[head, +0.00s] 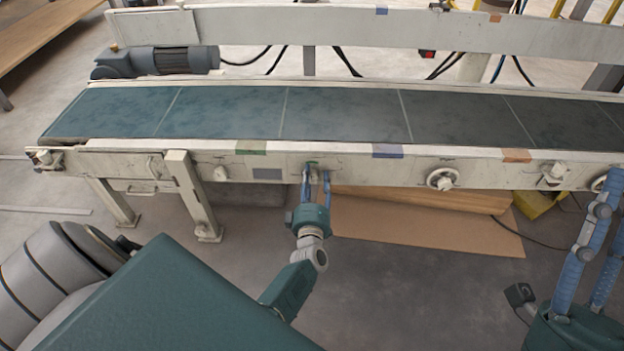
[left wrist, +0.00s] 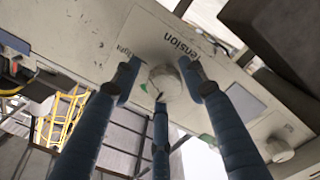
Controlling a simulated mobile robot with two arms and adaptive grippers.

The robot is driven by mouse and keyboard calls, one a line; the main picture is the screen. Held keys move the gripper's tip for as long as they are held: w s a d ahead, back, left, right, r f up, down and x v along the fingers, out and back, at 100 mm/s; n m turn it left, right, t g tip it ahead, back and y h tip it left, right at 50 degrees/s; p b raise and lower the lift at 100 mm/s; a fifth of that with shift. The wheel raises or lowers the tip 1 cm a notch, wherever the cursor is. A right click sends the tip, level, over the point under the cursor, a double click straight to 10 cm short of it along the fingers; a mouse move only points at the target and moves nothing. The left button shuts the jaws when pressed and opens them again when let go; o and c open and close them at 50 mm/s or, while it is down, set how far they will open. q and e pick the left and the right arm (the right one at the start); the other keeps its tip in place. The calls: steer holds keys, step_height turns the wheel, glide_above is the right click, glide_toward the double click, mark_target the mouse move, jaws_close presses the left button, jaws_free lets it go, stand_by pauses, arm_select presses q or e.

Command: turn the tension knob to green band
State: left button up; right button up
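The tension knob (left wrist: 166,82) is a round off-white knob on the pale conveyor panel, beside the printed word "Tension" in the left wrist view. A word that looks like "tight" is printed on its left, and a green patch (left wrist: 207,140) shows below right of it. My left gripper (left wrist: 160,80) has its three blue fingers spread around the knob; I cannot tell whether they touch it. In the head view my left gripper (head: 316,172) reaches up to the conveyor's front rail and mostly hides the knob. My right gripper (head: 610,185) is at the right edge, partly cut off, away from the panel.
The dark green conveyor belt (head: 345,112) runs behind the panel. Other knobs and a handwheel (head: 442,179) sit along the front rail. A metal leg (head: 193,195) stands left of my left gripper. A cardboard sheet (head: 420,228) lies below the rail.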

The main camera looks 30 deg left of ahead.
arm_select(q)
steer(key=shift+a, duration=0.1)
steer(key=shift+s+f, duration=0.1)
steer(key=shift+s, duration=0.1)
steer(key=v, duration=0.7)
steer(key=shift+d, duration=0.2)
